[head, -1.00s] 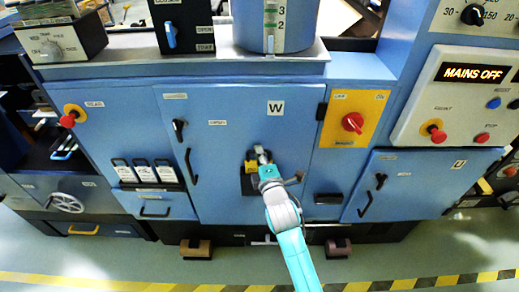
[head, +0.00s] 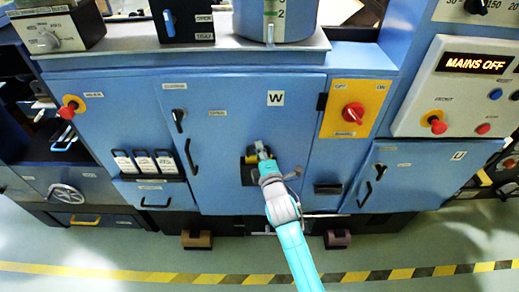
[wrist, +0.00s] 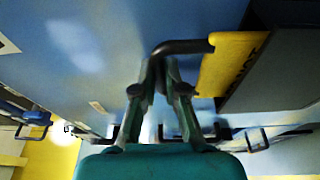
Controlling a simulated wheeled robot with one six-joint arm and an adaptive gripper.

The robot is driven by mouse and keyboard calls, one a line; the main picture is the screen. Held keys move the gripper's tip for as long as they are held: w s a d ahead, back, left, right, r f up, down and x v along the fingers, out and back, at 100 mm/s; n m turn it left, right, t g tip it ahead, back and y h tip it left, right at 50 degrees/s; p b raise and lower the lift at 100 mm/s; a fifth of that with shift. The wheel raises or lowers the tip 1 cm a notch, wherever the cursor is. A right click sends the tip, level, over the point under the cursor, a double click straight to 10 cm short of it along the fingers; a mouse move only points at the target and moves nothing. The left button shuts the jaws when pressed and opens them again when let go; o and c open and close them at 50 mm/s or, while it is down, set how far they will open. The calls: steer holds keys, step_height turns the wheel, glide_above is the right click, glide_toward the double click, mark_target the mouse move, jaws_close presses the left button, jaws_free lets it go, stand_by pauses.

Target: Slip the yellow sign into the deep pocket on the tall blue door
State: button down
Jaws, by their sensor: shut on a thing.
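The yellow sign (head: 251,159) is at the dark pocket (head: 248,176) on the tall blue door (head: 225,130) marked W. In the wrist view the yellow sign (wrist: 232,62) shows a strip with dark lettering against the mouth of the pocket (wrist: 272,72). The rest of it is hidden by the pocket's dark wall, so it appears partly inside; how deep I cannot tell. My gripper (wrist: 160,62) is shut on the sign's black bent handle (wrist: 185,46). In the head view my gripper (head: 262,153) is just above the pocket, and the wrist hides part of it.
The door has a black handle (head: 189,158) left of the pocket. A yellow panel with a red knob (head: 353,112) is to the right, above a dark box (head: 327,189). A lower blue door (head: 405,175) stands farther right. Open floor lies in front of the cabinets.

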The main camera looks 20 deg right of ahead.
steer(key=shift+f, duration=0.4)
steer(key=c, duration=1.2)
jaws_free()
steer(key=shift+o, duration=0.2)
steer(key=s, duration=1.2)
steer(key=shift+a, duration=0.3)
steer(key=shift+f, duration=0.15)
